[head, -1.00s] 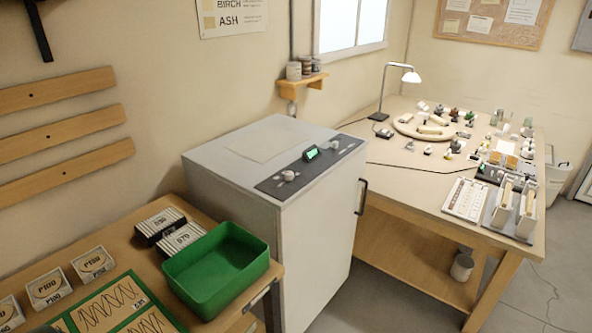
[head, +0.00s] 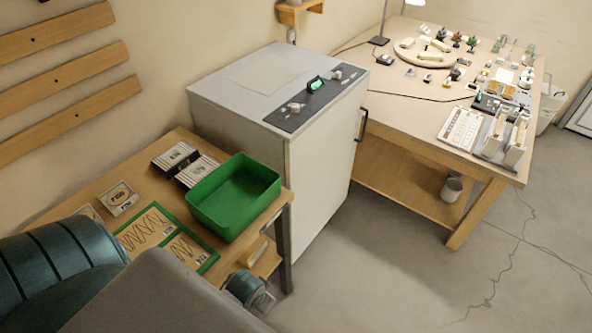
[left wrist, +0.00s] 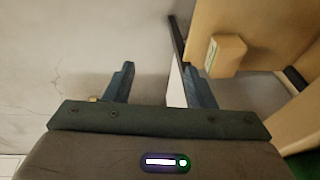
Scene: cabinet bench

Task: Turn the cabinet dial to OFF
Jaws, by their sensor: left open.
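The white cabinet (head: 320,185) stands between two benches, with a dark control panel (head: 300,108) along the front of its top. A pale knob (head: 294,107) sits near the panel's left end and another pale knob (head: 337,75) farther back, with a lit green display (head: 315,86) between them. The lettering and pointer positions are too small to read. My left gripper (head: 266,301) is low, in front of the left bench and well below the panel. In the left wrist view its two fingers (left wrist: 158,78) are apart with nothing between them. My right gripper is out of view.
A green bin (head: 235,200) and boxes (head: 184,163) stand on the left bench (head: 150,190). A wooden block (left wrist: 227,55) lies on a lower shelf near my left gripper. A dark handle (head: 362,125) projects from the cabinet's front. The floor before the cabinet is clear.

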